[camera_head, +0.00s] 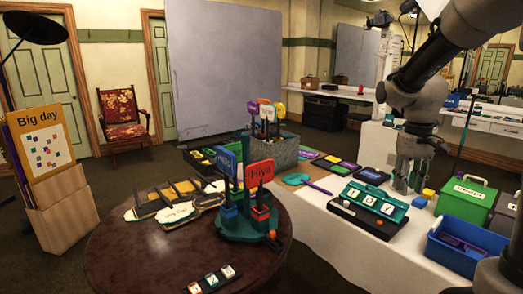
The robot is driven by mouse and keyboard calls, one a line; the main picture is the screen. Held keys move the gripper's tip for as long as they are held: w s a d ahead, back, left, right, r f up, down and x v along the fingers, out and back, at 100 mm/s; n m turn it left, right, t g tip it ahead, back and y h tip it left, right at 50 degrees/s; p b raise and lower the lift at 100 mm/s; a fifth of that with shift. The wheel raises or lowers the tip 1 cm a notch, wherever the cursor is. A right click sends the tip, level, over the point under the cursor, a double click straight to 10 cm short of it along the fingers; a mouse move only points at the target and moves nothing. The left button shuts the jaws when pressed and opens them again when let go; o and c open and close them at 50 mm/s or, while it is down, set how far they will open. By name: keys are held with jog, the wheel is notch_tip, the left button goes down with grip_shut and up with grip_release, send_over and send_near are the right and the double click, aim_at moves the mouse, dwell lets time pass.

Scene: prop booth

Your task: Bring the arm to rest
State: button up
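My arm comes in from the upper right of the head view. My gripper (409,184) points down over the white-clothed table, behind the teal tray with letter tiles (373,207) and left of the green box (467,197). Its two fingers look spread apart, and I see nothing held between them. A small blue block (419,202) and a yellow block (428,193) are close to the fingertips. I cannot tell whether the fingers touch the table or the blocks.
A blue bin (462,250) stands at the front right. A round dark table (135,258) bears a green stand (245,228) with speech-bubble signs. A grey crate (284,155) with more signs stands behind it. Coloured cards and a paddle (309,182) lie left of my gripper.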

jog(key=s+a+r+t, duration=0.1)
jog(key=s+r+t, duration=0.1)
jog(key=s, duration=0.8)
jog(key=s+a+r+t, duration=0.2)
jog(key=s+r, duration=0.2)
jog(key=s, duration=0.5)
jog(key=shift+s+r+m, duration=0.3)
jog(key=shift+s, duration=0.05)
